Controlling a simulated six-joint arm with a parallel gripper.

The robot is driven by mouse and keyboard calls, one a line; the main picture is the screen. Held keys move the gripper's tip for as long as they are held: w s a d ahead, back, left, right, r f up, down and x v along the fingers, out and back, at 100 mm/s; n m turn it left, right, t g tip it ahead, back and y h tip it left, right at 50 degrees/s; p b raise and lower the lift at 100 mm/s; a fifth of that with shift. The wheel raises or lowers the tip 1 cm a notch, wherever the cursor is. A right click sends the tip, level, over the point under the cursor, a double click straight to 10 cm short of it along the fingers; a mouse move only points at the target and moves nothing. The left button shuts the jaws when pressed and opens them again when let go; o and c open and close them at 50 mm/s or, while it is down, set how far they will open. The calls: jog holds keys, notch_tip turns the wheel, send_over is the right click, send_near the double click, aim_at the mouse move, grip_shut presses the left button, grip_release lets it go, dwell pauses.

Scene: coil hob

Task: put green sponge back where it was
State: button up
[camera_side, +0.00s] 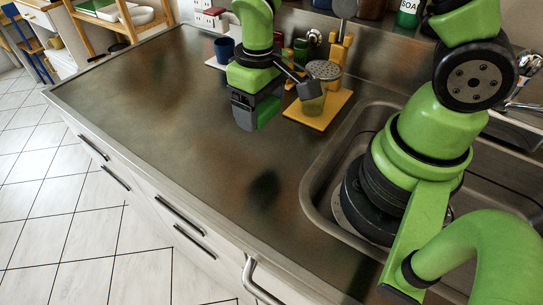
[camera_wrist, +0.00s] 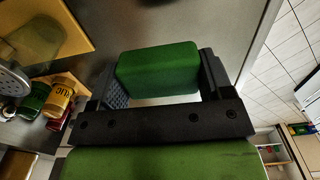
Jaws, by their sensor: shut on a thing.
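The green sponge (camera_side: 269,111) is held in my gripper (camera_side: 257,113), above the steel counter (camera_side: 180,120) and left of the yellow board (camera_side: 338,106). In the wrist view the sponge (camera_wrist: 157,68) sits between the two dark fingers of my gripper (camera_wrist: 160,75), which are shut on its sides. The sponge looks clear of the board. I cannot tell exactly how high it is above the counter.
Spice jars (camera_wrist: 60,100) stand nearby. A blue cup (camera_side: 224,48) is behind. The sink (camera_side: 335,160) is right. The counter's front left is clear.

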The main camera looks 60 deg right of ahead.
aim_at(272, 159)
jog(key=shift+s+r, duration=0.1)
jog(key=shift+s, duration=1)
notch_tip(272, 159, down, 10)
jog(key=shift+s+r, duration=0.1)
jog(key=shift+s, duration=0.05)
jog(key=o, duration=1)
jog(key=shift+f, duration=0.2)
jog(key=shift+c, duration=0.2)
jog(key=shift+r, duration=0.1)
